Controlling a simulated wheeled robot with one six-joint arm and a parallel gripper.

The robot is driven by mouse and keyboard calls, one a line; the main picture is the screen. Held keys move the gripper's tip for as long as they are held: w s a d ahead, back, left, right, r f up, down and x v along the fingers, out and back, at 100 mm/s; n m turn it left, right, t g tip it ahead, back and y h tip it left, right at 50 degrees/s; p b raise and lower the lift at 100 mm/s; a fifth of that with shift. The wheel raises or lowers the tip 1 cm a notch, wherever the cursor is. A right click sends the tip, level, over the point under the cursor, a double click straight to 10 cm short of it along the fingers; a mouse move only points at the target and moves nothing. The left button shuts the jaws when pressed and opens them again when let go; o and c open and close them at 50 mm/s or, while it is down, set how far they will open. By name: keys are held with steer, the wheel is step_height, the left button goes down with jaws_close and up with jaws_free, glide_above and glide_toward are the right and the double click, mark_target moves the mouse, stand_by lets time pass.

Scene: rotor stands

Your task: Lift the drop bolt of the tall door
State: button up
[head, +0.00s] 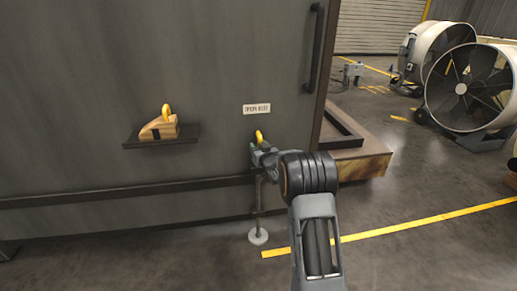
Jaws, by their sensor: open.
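The tall door (80,60) is a large dark grey panel filling the left of the head view. Its drop bolt (259,205) is a thin vertical rod near the door's right edge. A yellow loop handle (260,136) shows at its top, and its lower end stands at a round pale floor plate (258,237). My gripper (262,154) is open, just below the yellow handle. The gripper and wrist hide the upper part of the rod. I cannot tell whether the fingers touch the handle or rod.
A small shelf (160,137) on the door holds a wooden wedge (159,126) with a yellow loop. A white label (256,109) sits above the bolt. A dark vertical pull bar (314,48) is at upper right.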

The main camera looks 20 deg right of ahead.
mark_target(259, 134)
jaws_close()
stand_by(0.4)
step_height(259, 134, up, 7)
steer(key=p, duration=0.3)
jaws_free()
steer(key=shift+f, duration=0.15)
